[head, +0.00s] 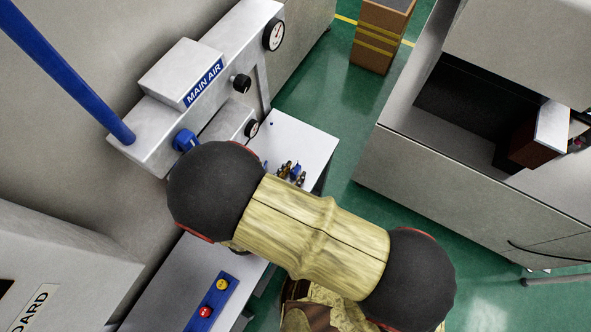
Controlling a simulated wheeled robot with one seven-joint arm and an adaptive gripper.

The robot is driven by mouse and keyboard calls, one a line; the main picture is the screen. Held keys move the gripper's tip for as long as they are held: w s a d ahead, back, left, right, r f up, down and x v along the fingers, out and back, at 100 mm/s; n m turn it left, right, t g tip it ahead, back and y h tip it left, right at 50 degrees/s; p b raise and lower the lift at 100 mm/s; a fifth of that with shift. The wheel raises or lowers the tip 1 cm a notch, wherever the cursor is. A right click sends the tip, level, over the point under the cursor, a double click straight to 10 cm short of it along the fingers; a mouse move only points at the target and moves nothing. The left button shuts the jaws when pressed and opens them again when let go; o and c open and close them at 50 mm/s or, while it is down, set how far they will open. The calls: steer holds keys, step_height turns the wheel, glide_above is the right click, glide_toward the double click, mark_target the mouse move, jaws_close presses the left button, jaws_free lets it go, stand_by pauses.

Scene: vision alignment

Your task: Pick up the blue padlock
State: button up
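A cluster of small brass-coloured and dark items with some blue on them (290,172) sits on the white table top (308,140), just above my arm in the head view. They are too small to tell which one is the blue padlock, or whether it is among them. My arm's wood-patterned link and black round joints cross the middle of the picture and hide part of the table. My gripper does not show.
A grey "MAIN AIR" unit (150,122) with gauges, a blue knob (185,140) and a blue pipe (70,75) stands upper left. A panel with yellow and red buttons (213,298) is below. An open grey cabinet (400,150) is right. Green floor (335,105) lies between.

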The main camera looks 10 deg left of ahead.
jaws_close()
stand_by(0.6)
